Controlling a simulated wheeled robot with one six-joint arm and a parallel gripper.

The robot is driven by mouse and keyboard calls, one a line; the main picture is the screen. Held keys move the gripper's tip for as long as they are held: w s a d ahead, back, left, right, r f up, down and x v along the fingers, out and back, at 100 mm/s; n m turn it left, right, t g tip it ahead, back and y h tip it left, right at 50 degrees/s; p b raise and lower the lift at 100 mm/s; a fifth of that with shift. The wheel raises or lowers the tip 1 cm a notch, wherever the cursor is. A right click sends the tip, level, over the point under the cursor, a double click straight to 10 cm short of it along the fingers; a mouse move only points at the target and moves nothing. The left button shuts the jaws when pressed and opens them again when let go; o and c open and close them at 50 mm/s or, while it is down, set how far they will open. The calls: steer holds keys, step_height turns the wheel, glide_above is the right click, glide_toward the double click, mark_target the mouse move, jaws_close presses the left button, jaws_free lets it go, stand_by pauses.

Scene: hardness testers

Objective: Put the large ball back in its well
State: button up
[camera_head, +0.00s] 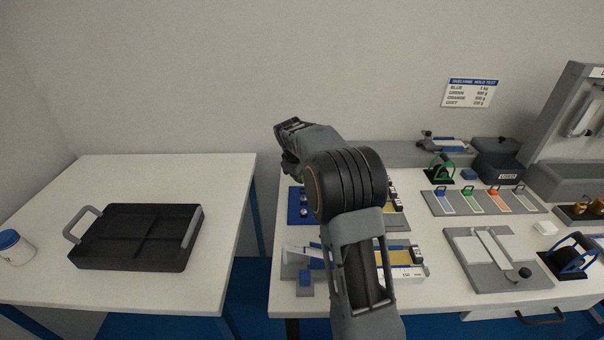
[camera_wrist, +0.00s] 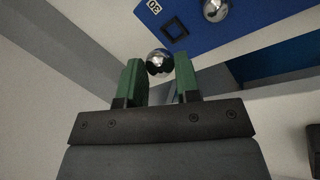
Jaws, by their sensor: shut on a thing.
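My gripper (camera_wrist: 160,75) has green fingers, which are shut on a shiny steel ball (camera_wrist: 159,62) at their tips in the wrist view. Beyond the ball lies a blue plate (camera_wrist: 240,28) with a dark square well (camera_wrist: 174,28) marked with a number that looks like 30. The well looks empty and apart from the held ball. Another steel ball (camera_wrist: 215,9) sits on the plate, to the right of this well. In the head view the blue plate (camera_head: 293,211) lies at the right table's left edge with several balls. My arm hides part of it and the held ball.
A black tray with grey handles (camera_head: 125,250) and a blue-lidded jar (camera_head: 10,245) stand on the left table. A gap separates the tables. The right table holds a colored strip board (camera_head: 482,203), a grey plate with a lever (camera_head: 495,262) and a dark bin (camera_head: 497,165).

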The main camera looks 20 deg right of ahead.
steer(key=shift+f+b, duration=0.95)
steer(key=shift+f, duration=0.75)
steer(key=shift+s+p, duration=0.1)
steer(key=shift+p, duration=0.25)
steer(key=o, duration=1.1)
